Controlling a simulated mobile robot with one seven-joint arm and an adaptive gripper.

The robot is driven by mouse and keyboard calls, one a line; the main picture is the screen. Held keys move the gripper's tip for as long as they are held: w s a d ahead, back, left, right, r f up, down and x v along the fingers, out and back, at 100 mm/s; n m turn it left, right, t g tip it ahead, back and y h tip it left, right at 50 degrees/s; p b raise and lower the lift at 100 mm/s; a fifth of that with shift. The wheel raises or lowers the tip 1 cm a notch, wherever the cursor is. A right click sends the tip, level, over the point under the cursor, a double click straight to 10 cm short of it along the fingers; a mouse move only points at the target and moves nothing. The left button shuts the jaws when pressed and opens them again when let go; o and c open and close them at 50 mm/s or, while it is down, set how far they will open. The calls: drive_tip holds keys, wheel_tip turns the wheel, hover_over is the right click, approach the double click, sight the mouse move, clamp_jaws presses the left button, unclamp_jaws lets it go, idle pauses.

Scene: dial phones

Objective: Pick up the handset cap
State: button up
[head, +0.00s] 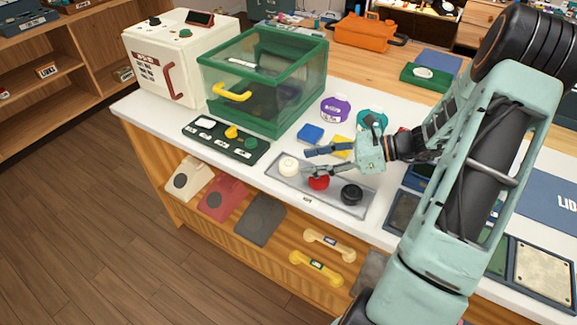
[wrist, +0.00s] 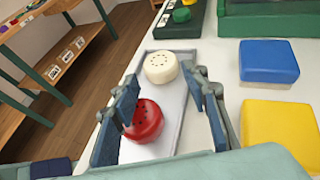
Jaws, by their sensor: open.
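Three round handset caps sit in a row on a shallow grey tray (head: 334,196): a cream cap (head: 289,166), a red cap (head: 318,182) and a black cap (head: 351,194). My gripper (head: 306,161) is open and empty near the tray, its fingers pointing left. In the wrist view, the cream cap (wrist: 161,67) lies just beyond the gap between the fingertips (wrist: 162,90). The red cap (wrist: 144,121), with small holes in its top, appears between the fingers, partly covered by the left one. The black cap is out of the wrist view.
A blue block (head: 310,133) and a yellow block (head: 341,146) lie behind the tray. A dark panel with coloured knobs (head: 226,141) and a green-framed clear box (head: 300,86) stand to the left. The counter's front edge is close to the tray.

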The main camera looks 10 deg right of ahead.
sight(291, 163)
drive_tip(key=x, duration=0.5)
drive_tip(key=shift+w+a+r, duration=0.1)
drive_tip(key=shift+a+r, duration=0.05)
drive_tip(key=shift+c, duration=0.3)
drive_tip(key=c, duration=0.6)
